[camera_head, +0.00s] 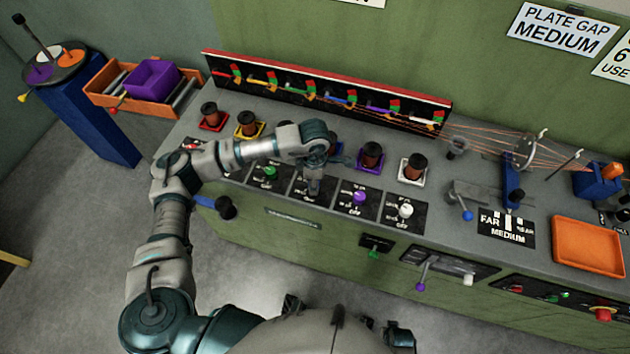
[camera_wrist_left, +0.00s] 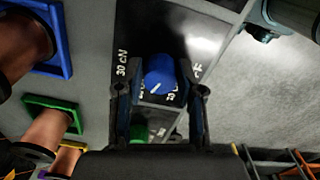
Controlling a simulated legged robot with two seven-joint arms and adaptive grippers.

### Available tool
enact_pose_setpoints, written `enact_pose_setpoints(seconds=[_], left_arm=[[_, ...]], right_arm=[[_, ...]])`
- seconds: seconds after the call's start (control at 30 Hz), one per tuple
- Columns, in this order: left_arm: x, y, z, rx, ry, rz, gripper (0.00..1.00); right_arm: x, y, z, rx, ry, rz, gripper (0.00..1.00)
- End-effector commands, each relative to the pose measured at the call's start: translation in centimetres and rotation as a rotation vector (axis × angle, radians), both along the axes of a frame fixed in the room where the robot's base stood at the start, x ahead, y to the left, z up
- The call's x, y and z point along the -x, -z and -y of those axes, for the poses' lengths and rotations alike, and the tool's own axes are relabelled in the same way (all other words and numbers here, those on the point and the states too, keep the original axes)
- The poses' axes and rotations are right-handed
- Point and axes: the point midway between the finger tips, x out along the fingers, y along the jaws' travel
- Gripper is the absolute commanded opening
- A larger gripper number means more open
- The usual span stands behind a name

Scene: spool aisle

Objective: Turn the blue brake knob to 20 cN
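The blue brake knob (camera_wrist_left: 160,72) shows in the left wrist view on its black plate. Its white pointer line is turned to the lower left, and the 30 cN label is at the plate's left. The lower labels are partly hidden. My left gripper (camera_wrist_left: 161,88) has its fingers apart, one on each side of the knob. I cannot tell whether either finger touches it. In the head view my left gripper (camera_head: 314,187) is over the knob plate, between the green knob (camera_head: 269,172) and the purple knob (camera_head: 360,198), and hides the blue knob. My right gripper is not in view.
Several spools on coloured bases, such as the purple one (camera_head: 371,157), stand behind the knobs. A white knob (camera_head: 405,211) is farther right. Threads run right to the guide wheel (camera_head: 525,150). An orange tray (camera_head: 588,247) lies on the right.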

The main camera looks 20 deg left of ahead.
Motion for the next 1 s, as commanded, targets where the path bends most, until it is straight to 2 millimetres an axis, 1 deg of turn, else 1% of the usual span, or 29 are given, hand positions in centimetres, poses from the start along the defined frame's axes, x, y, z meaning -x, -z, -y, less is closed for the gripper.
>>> enact_pose_setpoints(seconds=[0.03,0.07,0.1,0.37,0.47,0.57,0.8,0.9,1.0], left_arm=[[-0.1,-0.1,-0.1,-0.001,-0.003,0.002,0.52],[-0.1,-0.1,-0.1,-0.001,-0.003,0.002,0.59],[-0.1,-0.1,-0.1,0.000,-0.002,0.002,0.62],[0.0,-0.1,0.0,0.001,-0.001,0.001,0.62],[0.0,-0.6,0.0,0.001,-0.001,0.002,0.62],[-0.1,-2.1,0.0,0.001,-0.001,0.003,0.62],[-0.2,-7.5,0.0,0.001,-0.002,0.004,0.62],[-0.2,-9.4,-0.1,0.001,-0.001,0.003,0.62],[-0.2,-10.8,-0.1,0.001,-0.002,0.002,0.62]], right_arm=[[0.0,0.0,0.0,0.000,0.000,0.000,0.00],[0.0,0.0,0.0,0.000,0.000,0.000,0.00],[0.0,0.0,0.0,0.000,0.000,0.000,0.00],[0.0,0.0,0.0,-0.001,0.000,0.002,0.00],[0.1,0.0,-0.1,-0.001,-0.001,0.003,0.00],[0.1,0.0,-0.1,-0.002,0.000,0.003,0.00],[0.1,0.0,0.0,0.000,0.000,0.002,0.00],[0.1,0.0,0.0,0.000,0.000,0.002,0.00],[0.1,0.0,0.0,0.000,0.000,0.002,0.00]])
